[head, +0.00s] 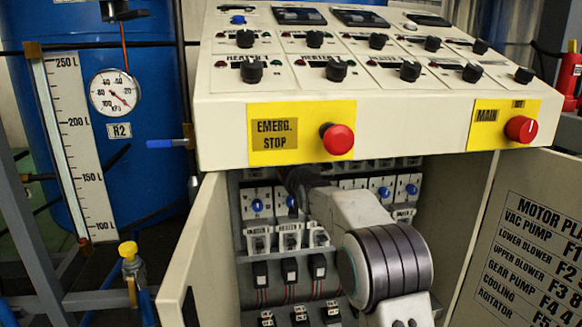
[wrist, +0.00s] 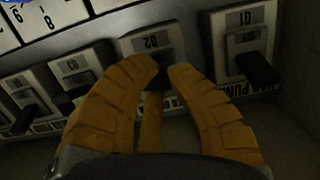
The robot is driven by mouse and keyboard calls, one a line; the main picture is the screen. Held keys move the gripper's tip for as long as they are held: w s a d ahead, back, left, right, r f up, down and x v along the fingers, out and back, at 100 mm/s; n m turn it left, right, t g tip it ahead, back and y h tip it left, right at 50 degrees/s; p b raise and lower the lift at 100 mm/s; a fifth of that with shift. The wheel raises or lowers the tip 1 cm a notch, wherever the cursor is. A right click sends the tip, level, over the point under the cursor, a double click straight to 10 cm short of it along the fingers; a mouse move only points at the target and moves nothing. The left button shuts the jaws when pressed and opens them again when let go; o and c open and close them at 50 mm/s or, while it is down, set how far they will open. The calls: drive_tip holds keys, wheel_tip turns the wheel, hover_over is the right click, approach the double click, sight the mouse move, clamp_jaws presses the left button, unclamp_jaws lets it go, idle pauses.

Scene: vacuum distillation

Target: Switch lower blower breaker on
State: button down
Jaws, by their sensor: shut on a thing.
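In the wrist view, my gripper (wrist: 165,72) has its two orange-brown fingertips closed around the dark toggle of one breaker (wrist: 142,45), whose label appears to read Q2. The fingers hide most of the toggle, so I cannot tell its position. To its right is a Q1 breaker (wrist: 236,50) with a black toggle sticking out and a partly hidden label ending in PUMP. In the head view, my arm reaches into the open cabinet under the console, and my fingertips are hidden there.
More breakers (wrist: 75,78) stand close on the left. In the head view, open cabinet doors flank my arm, the right one (head: 520,245) bearing a motor list. The console overhangs, with an emergency stop button (head: 337,139) and a main button (head: 521,129) on its front.

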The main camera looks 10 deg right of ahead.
drive_tip(key=shift+d+f, duration=0.1)
drive_tip(key=shift+d, duration=0.2)
drive_tip(key=c, duration=1.4)
unclamp_jaws()
drive_tip(key=shift+d, duration=0.15)
drive_tip(key=shift+c, duration=0.2)
drive_tip(key=o, duration=0.4)
drive_tip(key=shift+s+a, duration=0.1)
drive_tip(key=shift+a, duration=0.1)
drive_tip(key=s, duration=0.4)
drive_tip(key=s+r, duration=0.1)
drive_tip(key=s, duration=0.6)
drive_tip(key=shift+s+r, duration=0.3)
drive_tip(key=shift+s, duration=0.05)
drive_tip(key=shift+o, duration=0.4)
